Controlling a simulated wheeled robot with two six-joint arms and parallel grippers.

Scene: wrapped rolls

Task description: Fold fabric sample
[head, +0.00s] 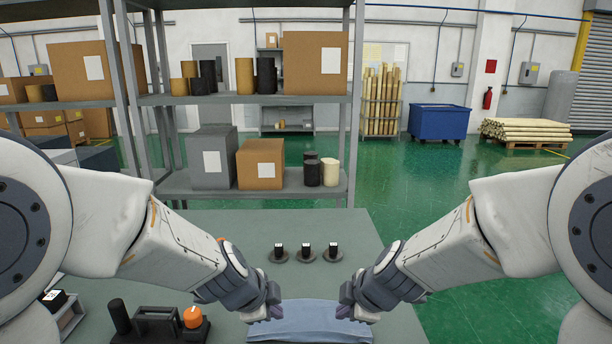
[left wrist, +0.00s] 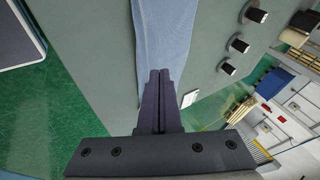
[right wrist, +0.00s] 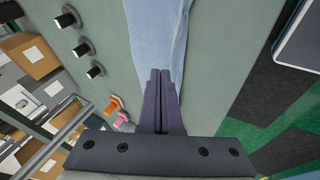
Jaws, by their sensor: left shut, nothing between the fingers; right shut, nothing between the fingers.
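A light blue fabric (head: 310,322) lies on the grey-green table (head: 345,228) at the bottom middle of the head view, with a few creases. My left gripper (head: 264,311) is at its left end and my right gripper (head: 353,308) is at its right end. The left wrist view shows the left fingers (left wrist: 160,75) shut together at the fabric (left wrist: 163,35). The right wrist view shows the right fingers (right wrist: 160,75) shut together at the fabric (right wrist: 155,35). I see no cloth between either pair of fingers. I cannot tell whether the fingertips touch the fabric.
Several small black-topped pieces on round bases, one of them here (head: 306,251), stand in a row behind the fabric. A black holder with an orange-topped item (head: 192,318) stands at the front left. A metal shelf with boxes (head: 260,163) is behind the table.

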